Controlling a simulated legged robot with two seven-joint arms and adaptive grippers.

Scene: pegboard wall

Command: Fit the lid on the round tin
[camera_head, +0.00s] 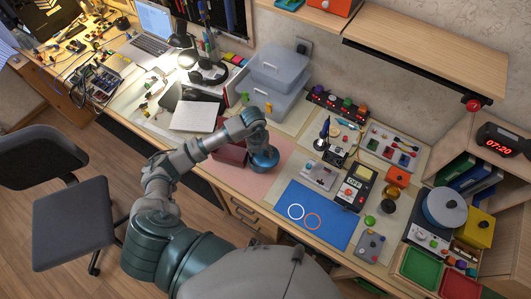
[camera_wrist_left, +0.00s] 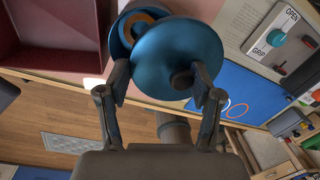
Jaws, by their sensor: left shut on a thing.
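A round blue lid (camera_wrist_left: 165,55) with a dark knob is between the fingers of my left gripper (camera_wrist_left: 160,82) in the left wrist view. The gripper is shut on it. The round tin (camera_wrist_left: 117,41) shows behind the lid as a blue rim with a copper-coloured ring inside. The lid overlaps the tin but sits off to one side, so part of the opening shows. I cannot tell whether they touch. In the head view the lid (camera_head: 265,160) is over the pink mat, below my left gripper (camera_head: 257,146), and hides most of the tin. My right gripper is not in view.
A dark red tray (camera_wrist_left: 55,30) stands close beside the tin. A blue mat (camera_head: 325,228) with a white and an orange ring lies to the right. Grey bins (camera_head: 270,85) stand behind. Several devices and red and green trays crowd the right side.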

